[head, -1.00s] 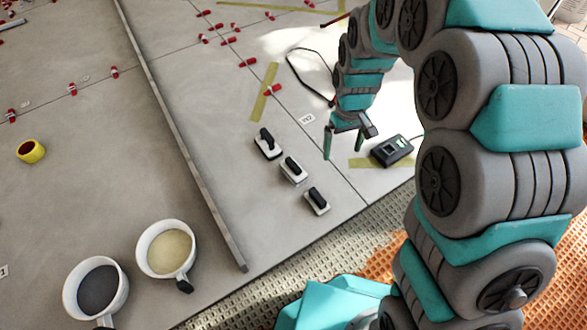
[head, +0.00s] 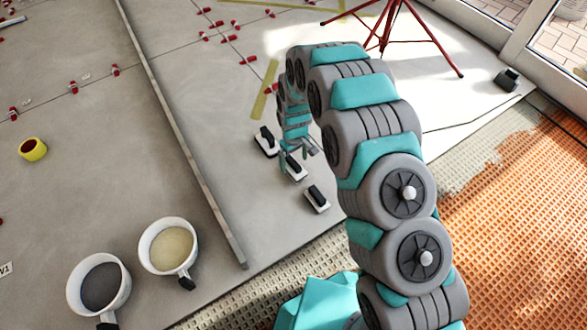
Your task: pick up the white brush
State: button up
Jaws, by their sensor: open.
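Three small tools with pale bases and black handles lie in a slanting row on the grey tiles in the head view. They are the upper one (head: 265,146), the middle one (head: 298,172) and the lower one (head: 317,201). They look alike at this size, and I cannot tell which is the white brush. My gripper (head: 297,156) is open and empty, pointing down over the middle tool, with its fingers apart near that tool's far side. I cannot tell whether it touches the tool. The fingers partly cover the middle tool.
A long metal straightedge (head: 190,150) lies left of the tools. Two white buckets, one with beige contents (head: 145,265) and one with dark contents (head: 74,285), stand at lower left. A yellow tape roll (head: 33,149) and a red tripod (head: 385,25) are farther off.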

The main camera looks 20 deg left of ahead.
aim_at(293, 168)
jog(key=shift+w+a+f+b, duration=0.15)
jog(key=shift+f+b, duration=0.1)
jog(key=shift+f, duration=1.1)
jog(key=shift+w+a+f+b, duration=0.1)
jog(key=shift+f+b, duration=0.1)
jog(key=shift+f, duration=1.15)
grip_shut()
